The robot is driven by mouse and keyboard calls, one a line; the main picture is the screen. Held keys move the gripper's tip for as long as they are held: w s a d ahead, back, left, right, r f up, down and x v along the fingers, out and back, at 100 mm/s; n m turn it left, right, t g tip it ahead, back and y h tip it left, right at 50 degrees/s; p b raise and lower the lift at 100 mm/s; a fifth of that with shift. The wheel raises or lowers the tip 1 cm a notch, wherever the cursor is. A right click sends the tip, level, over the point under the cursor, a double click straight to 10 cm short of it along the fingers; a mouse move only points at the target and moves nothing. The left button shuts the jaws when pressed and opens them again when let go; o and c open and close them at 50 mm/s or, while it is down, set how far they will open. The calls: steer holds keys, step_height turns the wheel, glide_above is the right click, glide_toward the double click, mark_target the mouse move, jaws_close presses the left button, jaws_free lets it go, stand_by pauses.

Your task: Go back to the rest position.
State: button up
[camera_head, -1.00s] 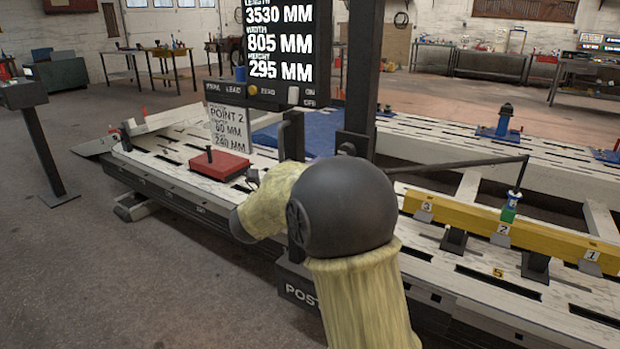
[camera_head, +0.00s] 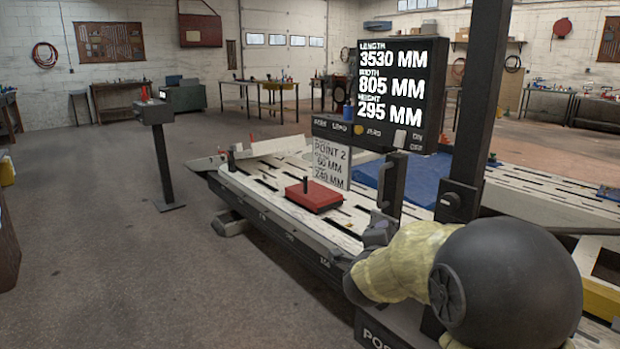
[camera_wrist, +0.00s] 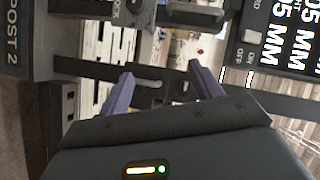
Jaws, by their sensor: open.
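My gripper (camera_wrist: 163,85) is open in the wrist view, with its two purple-grey fingers apart and nothing held between them. A dark bar with a slot lies beyond the fingertips; I cannot tell whether they touch it. In the head view my arm, in a pale yellow cover with a dark round joint, fills the lower right. The display (camera_head: 402,88) reads length 3530 mm, width 805 mm and height 295 mm.
The slotted frame bench (camera_head: 262,205) stands in the middle, with a red block (camera_head: 314,196) and a "Point 2" card (camera_head: 331,163) on it. A dark pedestal (camera_head: 164,150) stands to the left. The floor between pedestal and bench is clear.

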steer(key=s+a+f+n+g+y, duration=0.4)
steer(key=s+f+n+y, duration=0.2)
steer(key=s+f+n, duration=0.45)
steer(key=s+d+f+n+g, duration=0.1)
steer(key=s+f+n+g, duration=0.3)
steer(key=s, duration=0.4)
steer(key=s+f+n+g, duration=0.3)
steer(key=s+n+g, duration=0.15)
steer(key=s, duration=0.45)
step_height(320, 180, up, 37)
steer(key=p, duration=3.7)
steer(key=shift+d+t, duration=0.15)
steer(key=shift+t, duration=0.3)
steer(key=shift+w, duration=0.1)
